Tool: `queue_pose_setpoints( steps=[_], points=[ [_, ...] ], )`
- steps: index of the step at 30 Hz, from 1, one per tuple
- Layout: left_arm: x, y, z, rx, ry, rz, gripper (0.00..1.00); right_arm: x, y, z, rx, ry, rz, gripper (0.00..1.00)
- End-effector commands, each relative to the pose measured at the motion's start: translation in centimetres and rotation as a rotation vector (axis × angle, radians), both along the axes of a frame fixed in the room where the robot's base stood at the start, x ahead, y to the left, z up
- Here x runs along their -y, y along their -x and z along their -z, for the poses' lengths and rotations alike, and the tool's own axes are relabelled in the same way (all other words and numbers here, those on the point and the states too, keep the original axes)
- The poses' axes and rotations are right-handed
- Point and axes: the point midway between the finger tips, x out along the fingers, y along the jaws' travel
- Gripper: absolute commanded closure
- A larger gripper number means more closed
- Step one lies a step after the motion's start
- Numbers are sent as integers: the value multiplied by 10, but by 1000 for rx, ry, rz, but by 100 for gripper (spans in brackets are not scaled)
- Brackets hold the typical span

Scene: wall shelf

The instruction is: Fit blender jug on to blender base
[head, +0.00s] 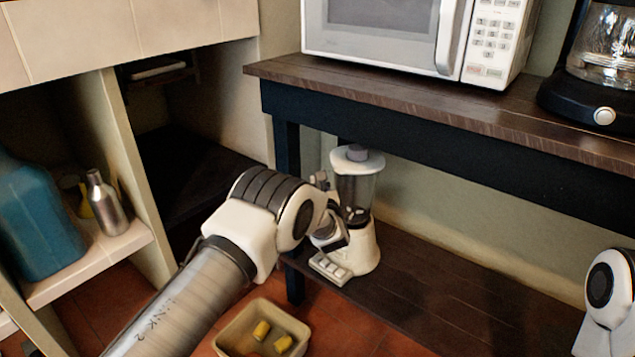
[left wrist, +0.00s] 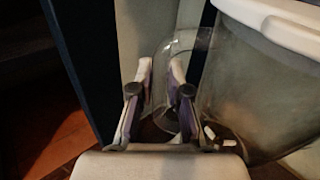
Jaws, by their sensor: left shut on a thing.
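The blender jug (head: 357,187) is clear with a white lid. It stands upright above the white blender base (head: 362,255) on the lower shelf at the centre of the head view. Whether it is fully seated is unclear. In the left wrist view, the jug (left wrist: 255,95) fills the right side, with its clear handle loop at the fingers. My left gripper (left wrist: 161,78) is shut on that handle; in the head view it is at the jug's left, partly hidden by my wrist. My right gripper is outside the head view; only part of my right arm shows at the right edge.
A microwave (head: 400,40) and a coffee maker (head: 605,60) stand on the upper shelf (head: 420,112) above the jug. A bin (head: 236,345) is on the floor. A dark shelf leg (head: 287,160) is close left. The lower shelf (head: 440,300) is clear to the right.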

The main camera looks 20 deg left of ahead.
Motion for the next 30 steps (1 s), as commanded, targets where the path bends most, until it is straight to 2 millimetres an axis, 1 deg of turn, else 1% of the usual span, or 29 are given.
queue_pose_setpoints(
  steps=[3, 6, 7, 9, 17, 20, 23, 25, 30],
  points=[
    [0, 0, -1, 2, 1, 0, 100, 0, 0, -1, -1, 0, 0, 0],
    [0, 0, 1, 2, 1, 0, 100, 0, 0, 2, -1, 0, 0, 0],
    [0, 0, 5, -4, 0, 0, 81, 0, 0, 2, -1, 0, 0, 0],
    [0, 0, 3, -4, 0, 0, 59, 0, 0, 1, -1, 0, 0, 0],
    [0, 0, 3, -3, 0, 0, 59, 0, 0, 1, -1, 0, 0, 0],
    [1, 2, -2, -4, 0, 1, 59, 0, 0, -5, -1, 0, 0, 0],
    [8, 14, -5, -7, -1, 2, 59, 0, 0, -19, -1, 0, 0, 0],
    [14, 28, -8, -8, -2, 2, 59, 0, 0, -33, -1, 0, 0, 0],
    [36, 73, -10, -11, -2, 4, 59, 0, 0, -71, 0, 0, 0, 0]
  ],
)
